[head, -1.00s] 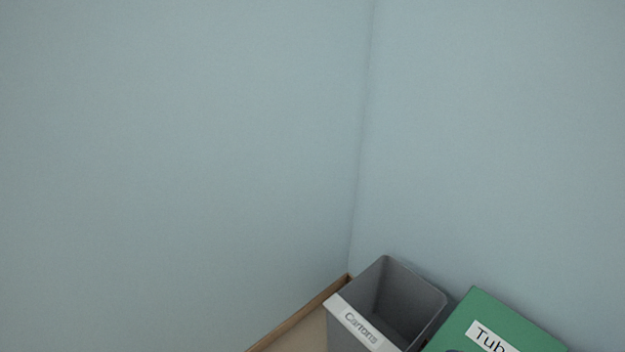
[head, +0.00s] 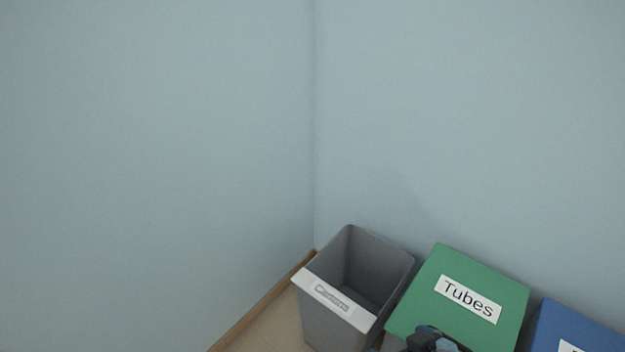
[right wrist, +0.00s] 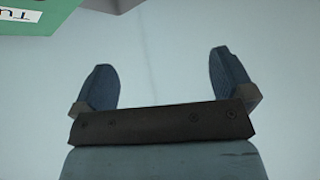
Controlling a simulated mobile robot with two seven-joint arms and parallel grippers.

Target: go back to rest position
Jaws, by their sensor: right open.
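My right gripper (right wrist: 164,82) is open in the right wrist view, its two blue fingers wide apart with nothing between them. My left gripper is not in view.
A grey open bin (head: 321,323) stands in the room corner. Beside it are a green bin labelled "Tubes" (head: 430,290) and a blue bin (head: 560,325). The green bin also shows at the upper left of the right wrist view (right wrist: 52,12). Pale blue walls (head: 150,150) close off the back.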

